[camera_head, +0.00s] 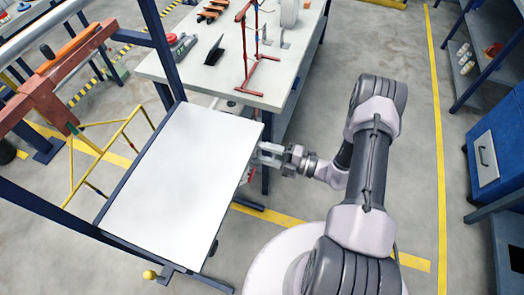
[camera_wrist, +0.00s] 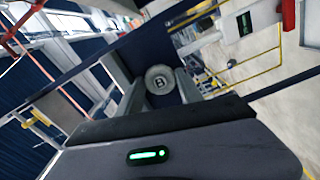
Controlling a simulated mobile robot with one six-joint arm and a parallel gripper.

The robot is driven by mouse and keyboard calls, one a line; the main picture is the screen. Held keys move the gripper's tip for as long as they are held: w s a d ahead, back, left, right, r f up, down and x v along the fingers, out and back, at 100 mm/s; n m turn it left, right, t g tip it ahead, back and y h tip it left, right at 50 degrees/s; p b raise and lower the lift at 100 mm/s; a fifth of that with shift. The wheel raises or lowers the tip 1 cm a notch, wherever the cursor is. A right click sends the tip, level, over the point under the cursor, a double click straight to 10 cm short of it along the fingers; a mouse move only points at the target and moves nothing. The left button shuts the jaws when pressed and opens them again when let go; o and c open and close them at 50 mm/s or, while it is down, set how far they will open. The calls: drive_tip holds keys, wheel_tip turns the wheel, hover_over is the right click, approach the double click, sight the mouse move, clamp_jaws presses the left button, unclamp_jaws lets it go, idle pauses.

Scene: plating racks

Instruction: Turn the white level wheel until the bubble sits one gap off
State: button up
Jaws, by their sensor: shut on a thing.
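A round, pale grey-white wheel marked "B" (camera_wrist: 160,79) shows in the wrist view, between the two fingers of my gripper (camera_wrist: 157,91). The gripper is shut on it, with a finger on either side. In the head view my gripper (camera_head: 268,154) is at the right edge of a white tilted-looking panel (camera_head: 180,180); the wheel cannot be made out there. A small dark window with green marks (camera_wrist: 245,22) is on a pale part at the upper right of the wrist view. I cannot tell whether it is the level, and no bubble can be read.
A white workbench (camera_head: 225,75) with a red stand (camera_head: 247,60) and tools is behind the panel. Dark blue frame posts (camera_head: 158,45) stand at its left. A blue cabinet (camera_head: 486,158) is at far right. The grey floor between it and my arm is clear.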

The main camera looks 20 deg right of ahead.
drive_tip(key=shift+m, duration=0.5)
drive_tip(key=o, duration=1.4)
